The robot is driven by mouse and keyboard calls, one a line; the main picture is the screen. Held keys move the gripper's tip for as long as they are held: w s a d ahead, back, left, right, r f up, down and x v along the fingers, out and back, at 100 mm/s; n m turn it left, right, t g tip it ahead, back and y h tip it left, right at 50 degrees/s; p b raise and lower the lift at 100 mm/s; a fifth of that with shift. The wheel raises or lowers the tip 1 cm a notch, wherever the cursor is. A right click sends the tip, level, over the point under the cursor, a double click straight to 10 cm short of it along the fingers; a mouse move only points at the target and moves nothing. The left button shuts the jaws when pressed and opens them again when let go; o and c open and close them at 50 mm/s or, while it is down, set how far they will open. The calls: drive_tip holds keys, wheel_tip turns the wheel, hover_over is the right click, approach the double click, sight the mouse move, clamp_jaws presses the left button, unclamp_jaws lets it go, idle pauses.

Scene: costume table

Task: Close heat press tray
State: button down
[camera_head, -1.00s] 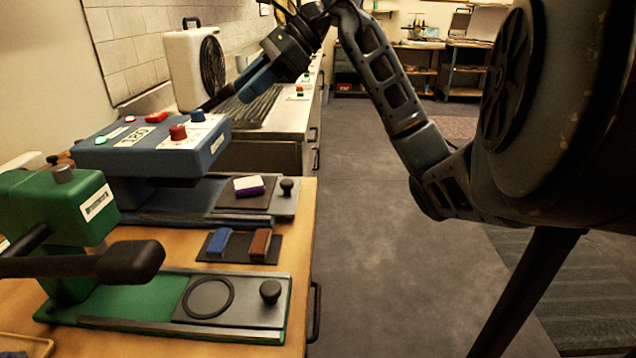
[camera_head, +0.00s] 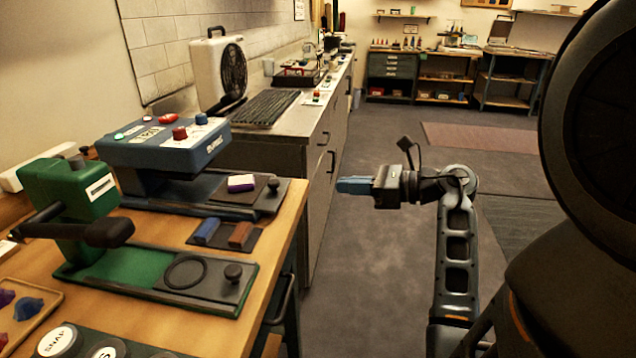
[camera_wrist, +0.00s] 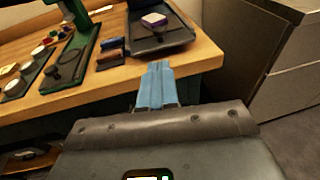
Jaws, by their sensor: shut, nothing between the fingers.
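The heat press is the blue machine (camera_head: 165,145) at the back of the wooden table, with red and blue knobs and lit buttons on top. Its tray (camera_head: 262,194) sticks out to the right from under the blue head, with a dark knob at its right end. A white and purple block (camera_head: 242,183) lies on the tray. The tray also shows in the wrist view (camera_wrist: 178,38). My gripper (camera_head: 340,185) is shut and empty, in the air right of the table and pointing left toward it. It shows in the wrist view (camera_wrist: 158,70) below the tray, apart from it.
A green press (camera_head: 75,190) with a dark lever and sliding plate stands in front. A blue block (camera_head: 207,230) and a brown block (camera_head: 240,234) lie on a dark mat between the presses. A counter with a fan (camera_head: 232,72) stands behind. The floor right of the table is clear.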

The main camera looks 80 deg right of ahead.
drive_tip(key=p, duration=0.2)
approach(236, 181)
drive_tip(key=s, duration=0.1)
drive_tip(key=s+d, duration=0.1)
drive_tip(key=s, duration=0.1)
drive_tip(key=shift+s+d+f, duration=0.4)
drive_tip(key=w, duration=0.9)
drive_tip(key=w+a, duration=0.1)
drive_tip(key=w, duration=0.3)
drive_tip(key=shift+w, duration=0.3)
drive_tip(key=shift+w+a+r, duration=0.15)
drive_tip(key=shift+w, duration=0.15)
